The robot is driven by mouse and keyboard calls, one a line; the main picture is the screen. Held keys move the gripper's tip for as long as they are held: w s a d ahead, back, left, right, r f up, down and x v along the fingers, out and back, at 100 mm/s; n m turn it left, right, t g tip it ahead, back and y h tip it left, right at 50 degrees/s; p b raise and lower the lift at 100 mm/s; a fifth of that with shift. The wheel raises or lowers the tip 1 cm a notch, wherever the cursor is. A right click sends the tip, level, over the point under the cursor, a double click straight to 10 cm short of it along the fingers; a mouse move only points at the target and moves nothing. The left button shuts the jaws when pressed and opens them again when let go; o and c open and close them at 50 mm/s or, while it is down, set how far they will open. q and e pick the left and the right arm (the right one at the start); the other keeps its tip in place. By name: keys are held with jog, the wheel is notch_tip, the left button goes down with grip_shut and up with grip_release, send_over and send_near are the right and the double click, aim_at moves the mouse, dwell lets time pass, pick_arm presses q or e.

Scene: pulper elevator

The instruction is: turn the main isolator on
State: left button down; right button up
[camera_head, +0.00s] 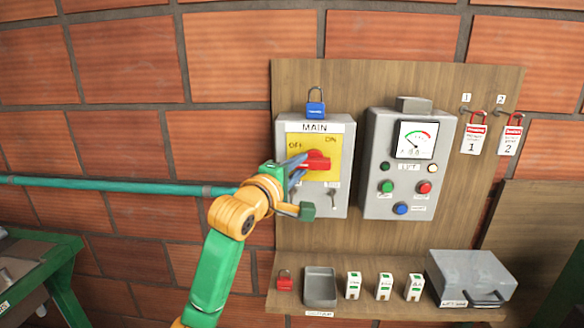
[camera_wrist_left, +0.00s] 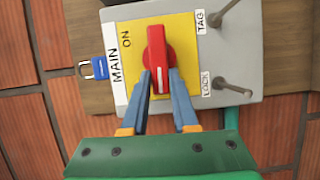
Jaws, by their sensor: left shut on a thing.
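The main isolator (camera_head: 340,190) is a grey box on the wooden board with a yellow plate marked OFF at left and ON at right. Its red handle (camera_head: 318,160) lies about level across the plate. In the left wrist view, the red handle (camera_wrist_left: 157,55) has a white mark at its end towards my gripper, on the OFF side. My left gripper (camera_head: 300,165) reaches in from the left. In the wrist view my left gripper (camera_wrist_left: 163,85) is shut on the handle, one blue finger on each side. The OFF word is hidden there. My right gripper is not in view.
A blue padlock (camera_head: 316,108) hangs above the isolator. A control box (camera_head: 408,160) with a meter and buttons is close at right. Red padlocks with tags (camera_head: 475,138) hang further right.

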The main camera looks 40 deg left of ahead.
pick_arm(q)
jog(key=m+g, duration=0.1)
jog(key=m, duration=0.2)
jog(key=shift+m+g, duration=0.4)
jog(key=shift+f, duration=0.1)
dwell(0.9)
jog(key=c, duration=0.7)
grip_release()
jog(key=shift+s, duration=0.1)
jog(key=shift+d, duration=0.1)
jog(key=s+b, duration=0.1)
jog(key=s, duration=0.1)
jog(key=s+r+b, duration=0.1)
jog(key=s, duration=0.2)
jog(key=s+b, duration=0.1)
jog(key=s, duration=0.2)
jog(key=shift+a+r, duration=0.2)
jog(key=shift+a, duration=0.15)
